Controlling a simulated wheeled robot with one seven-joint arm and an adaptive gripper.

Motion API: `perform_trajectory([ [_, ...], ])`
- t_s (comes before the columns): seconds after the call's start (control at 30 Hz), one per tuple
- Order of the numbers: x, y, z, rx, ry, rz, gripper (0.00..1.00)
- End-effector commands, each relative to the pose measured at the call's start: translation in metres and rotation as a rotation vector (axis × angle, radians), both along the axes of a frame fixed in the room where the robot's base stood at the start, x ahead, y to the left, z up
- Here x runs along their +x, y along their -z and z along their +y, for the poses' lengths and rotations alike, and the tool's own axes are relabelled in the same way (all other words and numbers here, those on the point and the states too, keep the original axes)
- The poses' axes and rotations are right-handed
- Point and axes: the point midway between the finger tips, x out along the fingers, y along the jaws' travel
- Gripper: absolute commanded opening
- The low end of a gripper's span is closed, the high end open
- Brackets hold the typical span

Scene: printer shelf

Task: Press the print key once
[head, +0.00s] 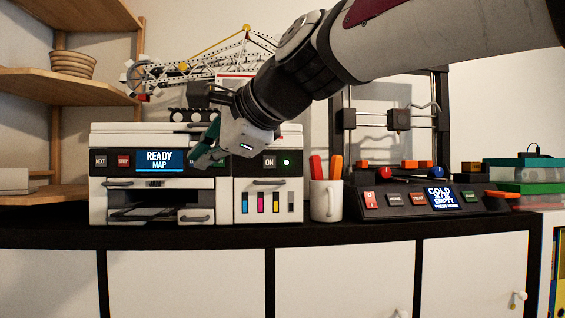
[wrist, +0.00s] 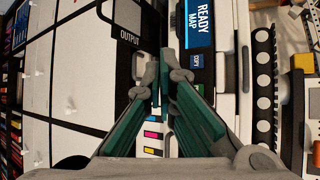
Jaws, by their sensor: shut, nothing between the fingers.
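The white and black printer (head: 112,140) stands on the shelf in the head view. Its dark panel holds a grey NEXT key (head: 100,161), a red STOP key (head: 123,161), a blue display (head: 160,161) reading "READY MAP" and an ON key (head: 269,162). My gripper (head: 202,160) is shut and empty in front of the panel, right of the display, hiding keys there. In the wrist view the fingertips (wrist: 160,62) are close together, beside the display (wrist: 200,22) and a blue COPY key (wrist: 196,66). No key labelled print is readable; contact cannot be told.
A model crane (head: 190,70) stands on or behind the printer. A white mug with red pens (head: 325,200) and a second machine (head: 400,200) with its own keys stand to the right. Wooden shelves (head: 65,85) are at left. White cabinet doors (head: 190,285) lie below.

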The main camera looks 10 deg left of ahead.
Motion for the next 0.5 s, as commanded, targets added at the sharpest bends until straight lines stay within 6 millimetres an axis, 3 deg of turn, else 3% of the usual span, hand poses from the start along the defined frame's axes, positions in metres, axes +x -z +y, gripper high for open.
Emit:
perform_trajectory([
  [0.5,0.058,0.002,0.013,0.000,0.001,0.000,0.00],
])
